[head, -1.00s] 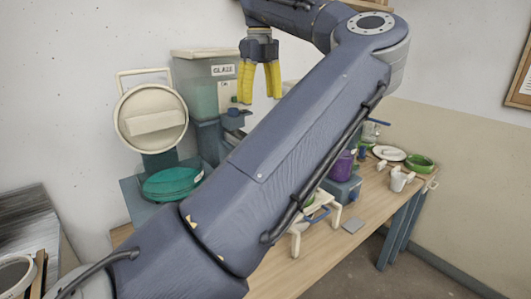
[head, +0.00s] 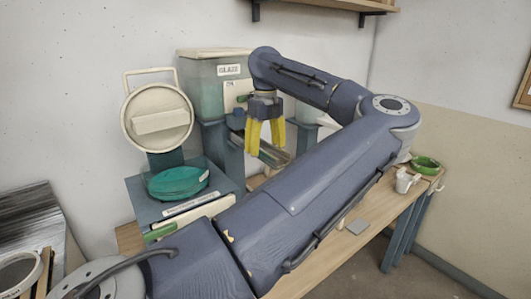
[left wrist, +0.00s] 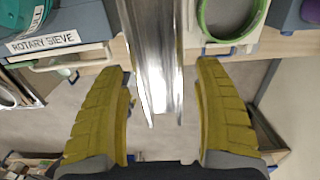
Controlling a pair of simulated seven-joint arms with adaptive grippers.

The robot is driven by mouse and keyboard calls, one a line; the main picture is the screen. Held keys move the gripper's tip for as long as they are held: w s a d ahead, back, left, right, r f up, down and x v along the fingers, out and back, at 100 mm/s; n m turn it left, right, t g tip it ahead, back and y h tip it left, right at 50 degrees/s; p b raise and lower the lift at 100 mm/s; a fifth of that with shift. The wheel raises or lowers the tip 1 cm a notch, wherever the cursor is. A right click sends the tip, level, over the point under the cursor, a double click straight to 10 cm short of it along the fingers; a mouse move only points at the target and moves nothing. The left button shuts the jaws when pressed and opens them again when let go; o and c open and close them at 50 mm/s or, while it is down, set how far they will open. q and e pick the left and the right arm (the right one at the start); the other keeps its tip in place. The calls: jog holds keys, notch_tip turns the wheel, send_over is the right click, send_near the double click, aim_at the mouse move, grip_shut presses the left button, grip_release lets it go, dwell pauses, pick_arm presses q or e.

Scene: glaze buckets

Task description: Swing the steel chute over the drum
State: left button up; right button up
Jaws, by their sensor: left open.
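The steel chute (left wrist: 155,60) is a shiny grey trough in the left wrist view, running from the top edge down between my fingers. In the head view it shows as a grey strip (head: 270,157) by the fingertips. My left gripper (head: 265,149) is open, pointing down, with yellow fingers; in the left wrist view (left wrist: 163,70) one finger is on each side of the chute, with visible gaps. A teal round piece (head: 178,182) sits on the blue-grey rotary sieve housing (head: 150,209). I cannot tell which part is the drum. My right gripper is not in view.
The glaze container (head: 203,88) stands behind my gripper. A cream round lid (head: 157,112) stands upright at left. A green ring (left wrist: 232,20) and a purple object (left wrist: 311,10) lie right of the chute. White mugs (head: 405,181) and a green bowl (head: 426,164) are at the bench's right.

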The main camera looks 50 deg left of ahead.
pick_arm(q)
jog(key=shift+f, duration=1.05)
grip_shut()
jog(key=shift+s, duration=0.1)
